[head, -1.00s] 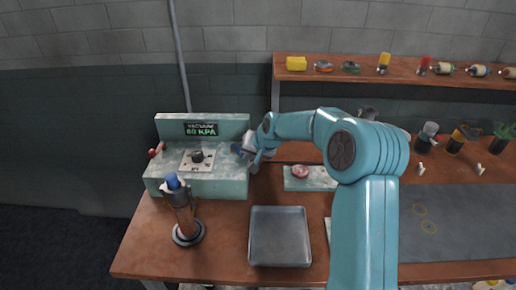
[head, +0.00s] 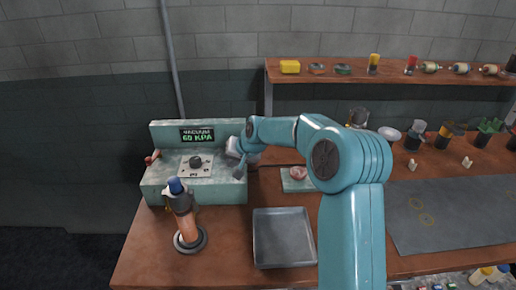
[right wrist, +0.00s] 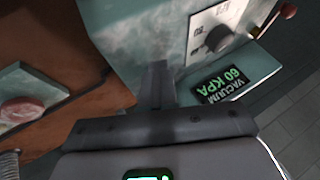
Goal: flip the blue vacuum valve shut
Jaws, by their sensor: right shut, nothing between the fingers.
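The vacuum box (head: 207,191) is pale green and stands at the left end of the bench. Its display (head: 197,135) reads VACUUM 60 KPA, also legible in the right wrist view (right wrist: 224,86). I cannot make out the blue valve now; my right gripper covers the box's right end. My right gripper (head: 239,171) is at that end, close against the box, shut and empty. In the right wrist view its fingers (right wrist: 156,86) point at the box's side, and no valve handle shows between them. My left gripper is out of view.
A red lever (head: 152,158) is on the box's left end and a dark knob (head: 196,161) on its panel. A grey tray (head: 283,238) and a pad with a pink disc (head: 297,174) lie to the right.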

